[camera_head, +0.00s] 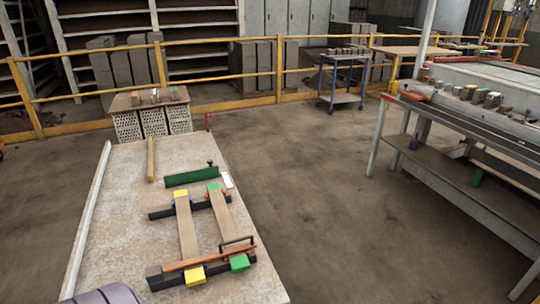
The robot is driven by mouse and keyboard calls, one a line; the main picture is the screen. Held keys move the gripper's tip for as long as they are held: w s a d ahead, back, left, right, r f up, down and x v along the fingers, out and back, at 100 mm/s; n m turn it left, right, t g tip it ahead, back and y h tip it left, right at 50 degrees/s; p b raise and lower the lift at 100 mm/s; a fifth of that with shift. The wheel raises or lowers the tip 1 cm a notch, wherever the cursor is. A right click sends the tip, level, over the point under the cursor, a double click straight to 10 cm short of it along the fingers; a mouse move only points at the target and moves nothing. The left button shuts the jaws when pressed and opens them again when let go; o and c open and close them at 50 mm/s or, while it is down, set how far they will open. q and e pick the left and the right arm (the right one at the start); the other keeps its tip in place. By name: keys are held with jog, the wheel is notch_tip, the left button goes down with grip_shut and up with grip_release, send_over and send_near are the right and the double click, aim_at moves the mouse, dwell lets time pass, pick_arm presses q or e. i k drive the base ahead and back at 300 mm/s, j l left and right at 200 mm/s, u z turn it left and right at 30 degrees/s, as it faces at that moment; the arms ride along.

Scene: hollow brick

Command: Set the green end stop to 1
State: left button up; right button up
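A small green block (239,262) sits at the right end of the near black rail (160,280) on the table. Another green block (213,186) sits on the far black rail (160,213). A long green plate (190,176) stands beyond the rails, with a small dark knob (210,163) near its right end. I cannot tell which green part is the end stop, and no number marks are readable. A yellow block (195,276) is on the near rail and another yellow block (180,194) on the far rail. Neither gripper is visible.
Two tan boards (187,230) (222,215) span the rails. An orange-brown bar (208,259) and black handle (237,240) lie across the near end. A wooden stick (151,160) and white card (227,180) are beyond. The table's left side (120,210) is clear.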

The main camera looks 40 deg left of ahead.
aim_at(200, 174)
jog(key=i+l+z, duration=0.15)
jog(key=i+z, duration=0.15)
jog(key=i, duration=0.55)
jog(key=i+u, duration=0.25)
jog(key=u, duration=0.15)
jog(key=i+u, duration=0.25)
jog(key=u, duration=0.15)
jog(key=i+l+u, duration=0.1)
jog(key=i+u, duration=0.15)
jog(key=u, duration=0.2)
